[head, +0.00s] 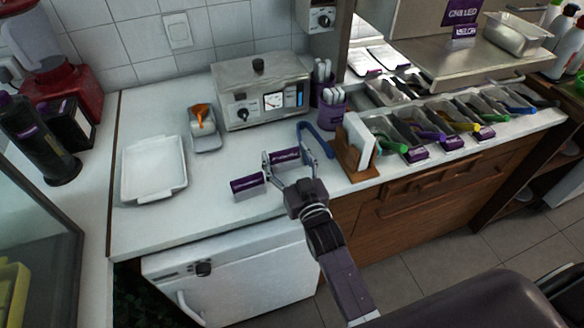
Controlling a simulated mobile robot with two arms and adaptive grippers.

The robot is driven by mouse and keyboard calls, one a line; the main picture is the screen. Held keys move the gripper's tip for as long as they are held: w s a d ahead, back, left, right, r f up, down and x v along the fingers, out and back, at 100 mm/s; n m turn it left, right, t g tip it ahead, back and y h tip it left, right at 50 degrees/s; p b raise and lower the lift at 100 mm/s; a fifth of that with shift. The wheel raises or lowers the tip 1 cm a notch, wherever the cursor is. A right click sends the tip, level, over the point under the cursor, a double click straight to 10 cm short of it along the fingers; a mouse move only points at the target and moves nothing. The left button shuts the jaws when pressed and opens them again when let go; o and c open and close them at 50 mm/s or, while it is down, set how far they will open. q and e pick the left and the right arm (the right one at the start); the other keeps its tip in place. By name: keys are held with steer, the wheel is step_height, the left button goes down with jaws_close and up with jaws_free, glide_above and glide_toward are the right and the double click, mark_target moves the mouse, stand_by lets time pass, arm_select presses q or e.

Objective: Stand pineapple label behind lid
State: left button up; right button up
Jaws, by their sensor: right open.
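Two purple labels on pale stands are on the white counter. The nearer label (247,185) stands left of my right gripper. The other label (286,156) is by the fingertips of my right gripper (284,164), which is open. I cannot tell whether the fingers touch it. The print is too small to tell which label says pineapple. A flat white square piece with a rim (153,170), perhaps the lid, lies on the left of the counter. My left gripper is not in view.
A steel warmer (262,92) and an orange-handled tool in a metal holder (203,125) stand behind. A blue looped object (318,139) and a wooden holder (352,160) are to the right, beside several topping bins with purple labels (416,155). The counter's left-middle is clear.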

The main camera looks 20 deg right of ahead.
mark_target(284, 153)
steer(key=s, duration=0.5)
steer(key=s+b, duration=0.1)
steer(key=s, duration=0.4)
steer(key=shift+s+d+f, duration=0.15)
steer(key=shift+s+d, duration=0.05)
steer(key=shift+s, duration=0.35)
steer(key=shift+o, duration=1.3)
steer(key=shift+s, duration=0.2)
steer(key=shift+o, duration=0.7)
steer(key=w+r+g+p, duration=0.2)
steer(key=p, duration=0.3)
steer(key=w+r+g+p, duration=0.2)
steer(key=p, duration=0.3)
steer(key=shift+w+a+r, duration=0.1)
steer(key=shift+w+r, duration=0.05)
steer(key=shift+w, duration=0.3)
steer(key=shift+w+a+f+g, duration=0.15)
steer(key=shift+w+f, duration=0.25)
steer(key=shift+w, duration=0.2)
steer(key=shift+w+d+f+g, duration=0.15)
steer(key=shift+w+f, duration=0.25)
steer(key=shift+w, duration=0.2)
steer(key=shift+w+a+f+p, duration=0.1)
steer(key=shift+w+f+p, duration=0.1)
steer(key=shift+w+p, duration=0.4)
steer(key=shift+p+x, duration=0.4)
steer(key=shift+x, duration=1.6)
steer(key=shift+s+f, duration=0.1)
steer(key=shift+f, duration=0.05)
